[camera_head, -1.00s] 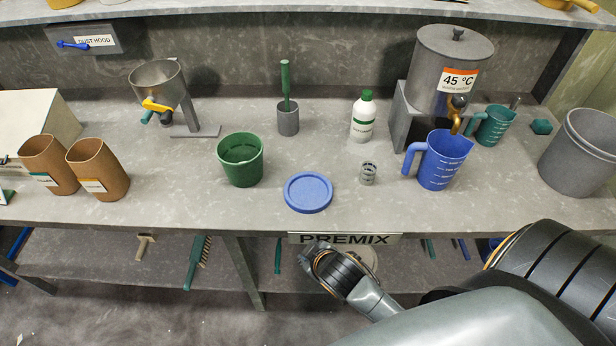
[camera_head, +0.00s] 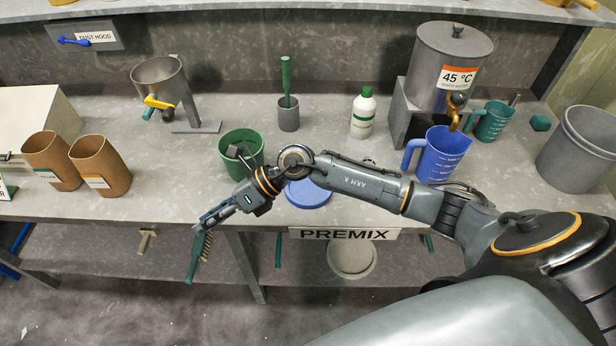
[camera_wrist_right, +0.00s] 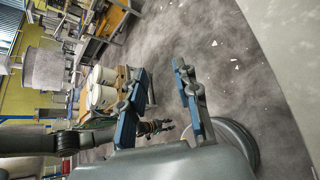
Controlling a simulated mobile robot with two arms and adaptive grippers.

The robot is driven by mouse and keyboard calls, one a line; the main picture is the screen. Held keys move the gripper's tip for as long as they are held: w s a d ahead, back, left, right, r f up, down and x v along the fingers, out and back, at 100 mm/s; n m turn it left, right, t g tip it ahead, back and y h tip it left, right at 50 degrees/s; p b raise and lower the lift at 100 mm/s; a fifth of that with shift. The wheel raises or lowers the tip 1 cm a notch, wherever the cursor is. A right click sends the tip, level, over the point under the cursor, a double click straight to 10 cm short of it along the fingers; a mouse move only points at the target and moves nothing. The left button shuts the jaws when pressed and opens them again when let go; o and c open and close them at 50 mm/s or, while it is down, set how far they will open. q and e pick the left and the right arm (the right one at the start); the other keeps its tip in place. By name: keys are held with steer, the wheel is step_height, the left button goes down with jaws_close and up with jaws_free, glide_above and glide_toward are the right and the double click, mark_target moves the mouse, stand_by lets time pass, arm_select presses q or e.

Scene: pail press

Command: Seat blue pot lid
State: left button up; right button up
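The blue lid (camera_head: 308,196) lies flat on the bench in the head view, partly hidden behind my right arm. The green pot (camera_head: 240,146) stands open-topped, just left of it; my right wrist covers part of its lower side. My right gripper (camera_head: 203,220) is at the bench's front edge, left of the lid and in front of the pot. In the right wrist view its two blue-padded fingers (camera_wrist_right: 160,80) are apart with nothing between them. My left gripper is not in the head view; a dark arm-like shape in the wrist view may be mine, its end unclear.
A blue jug (camera_head: 443,155), a white bottle (camera_head: 362,114) and a grey holder (camera_head: 288,114) stand behind or right of my right arm. Brown containers (camera_head: 100,166) stand at left, a grey bin (camera_head: 580,150) at right. Bench between brown containers and green pot is clear.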

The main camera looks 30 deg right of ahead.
steer(key=w+d+f+n+g+h, duration=0.1)
steer(key=d+f+n+h, duration=0.15)
steer(key=d, duration=0.35)
steer(key=d+f+n+g+h, duration=0.1)
steer(key=d+f+h, duration=0.25)
steer(key=d, duration=0.25)
steer(key=r+h, duration=0.1)
steer(key=h, duration=0.5)
glide_above(308, 203)
steer(key=shift+d, duration=0.15)
step_height(308, 203, down, 8)
steer(key=b, duration=0.4)
steer(key=shift+f+b, duration=0.15)
steer(key=shift+b, duration=0.2)
steer(key=shift+r, duration=0.25)
steer(key=shift+c, duration=1.1)
jaws_close()
